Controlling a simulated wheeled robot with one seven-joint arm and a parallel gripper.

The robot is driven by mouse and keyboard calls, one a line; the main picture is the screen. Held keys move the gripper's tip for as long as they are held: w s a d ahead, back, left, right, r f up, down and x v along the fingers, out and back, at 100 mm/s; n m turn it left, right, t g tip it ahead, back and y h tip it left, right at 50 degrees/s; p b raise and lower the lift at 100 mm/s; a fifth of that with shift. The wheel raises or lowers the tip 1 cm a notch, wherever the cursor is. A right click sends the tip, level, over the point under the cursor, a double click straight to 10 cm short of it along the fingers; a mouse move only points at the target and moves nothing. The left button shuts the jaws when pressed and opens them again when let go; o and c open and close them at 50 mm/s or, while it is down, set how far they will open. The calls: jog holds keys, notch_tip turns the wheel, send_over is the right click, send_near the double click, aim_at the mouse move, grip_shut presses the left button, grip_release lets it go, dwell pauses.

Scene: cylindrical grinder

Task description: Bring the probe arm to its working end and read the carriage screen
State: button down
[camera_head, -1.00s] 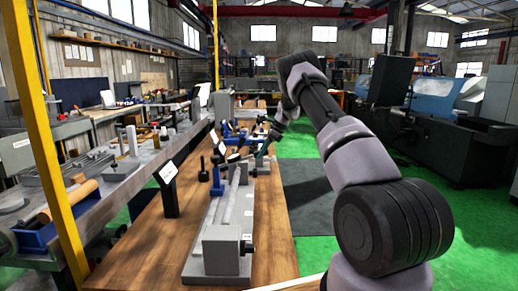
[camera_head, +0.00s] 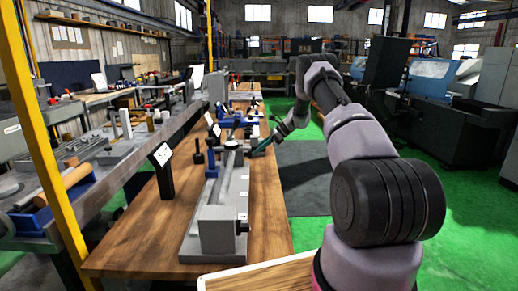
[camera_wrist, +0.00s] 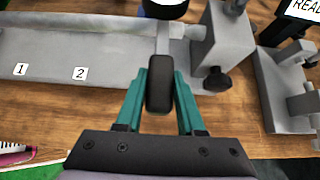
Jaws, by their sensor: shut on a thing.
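My gripper (camera_wrist: 160,95) has teal fingers on both sides of a black rounded grip (camera_wrist: 160,84) and is shut on it. The grip stands at the front edge of a long grey machine bed (camera_wrist: 60,62); I cannot tell for sure that it belongs to the probe arm. The bed carries the labels 1 and 2 to the left of the grip. In the head view my gripper (camera_head: 262,148) is small at the right side of the grey bed (camera_head: 225,195).
A black knob (camera_wrist: 217,80) on a grey block sits close to the right of my fingers. Another grey bracket (camera_wrist: 285,95) stands farther right. A dark post with a tilted panel (camera_head: 163,157) stands left of the bed. The wooden bench (camera_head: 265,225) is bare in front.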

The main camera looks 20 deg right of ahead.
jog(key=shift+s+f, duration=0.1)
jog(key=shift+f, duration=0.15)
jog(key=c, duration=0.5)
grip_release()
jog(key=v, duration=1.1)
jog(key=shift+a, duration=0.1)
